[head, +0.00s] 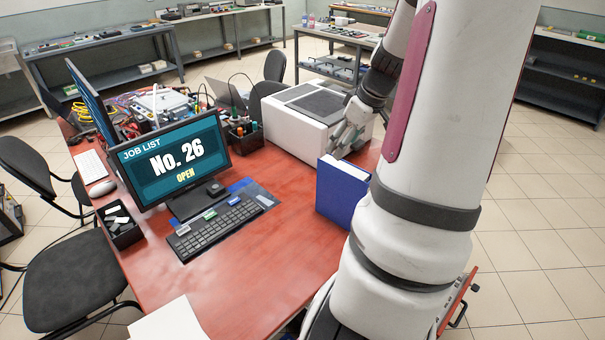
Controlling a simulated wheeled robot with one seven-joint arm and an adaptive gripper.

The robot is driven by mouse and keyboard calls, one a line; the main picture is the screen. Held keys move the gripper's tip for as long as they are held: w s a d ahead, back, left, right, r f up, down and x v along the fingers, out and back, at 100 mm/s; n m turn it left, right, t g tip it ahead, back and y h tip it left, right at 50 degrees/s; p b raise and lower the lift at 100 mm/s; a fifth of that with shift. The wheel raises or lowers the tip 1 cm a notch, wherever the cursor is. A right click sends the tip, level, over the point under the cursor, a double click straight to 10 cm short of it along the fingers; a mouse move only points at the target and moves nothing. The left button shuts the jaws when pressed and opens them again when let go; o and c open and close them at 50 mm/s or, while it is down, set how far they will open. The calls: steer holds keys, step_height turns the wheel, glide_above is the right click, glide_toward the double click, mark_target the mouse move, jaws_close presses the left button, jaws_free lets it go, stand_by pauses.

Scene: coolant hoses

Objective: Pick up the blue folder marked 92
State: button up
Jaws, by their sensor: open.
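A thick blue folder (339,196) stands upright on the red desk, near its right edge. Its pale top edge shows. My arm hides part of its right side, and I cannot see a 92 on it. My gripper (341,147) is open and hangs just above the folder in the picture, in front of the white machine. I see nothing between its fingers. I cannot tell exactly how far it is from the folder.
The red desk (262,252) is clear left of the folder. A white machine (300,130) stands behind it. A monitor (178,165) reading "No. 26 OPEN", a keyboard (213,229) and a pen holder (245,137) stand further left. A black chair (75,285) is at the left.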

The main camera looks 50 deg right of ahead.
mark_target(346, 166)
steer(key=s+d, duration=0.1)
steer(key=s+d+f, duration=0.1)
steer(key=d, duration=0.1)
steer(key=shift+s, duration=0.15)
steer(key=shift+d+f, duration=0.1)
steer(key=shift+f, duration=0.3)
steer(key=x, duration=0.8)
steer(key=shift+x, duration=2.6)
steer(key=shift+s+f, duration=0.1)
steer(key=shift+f, duration=0.2)
jaws_close()
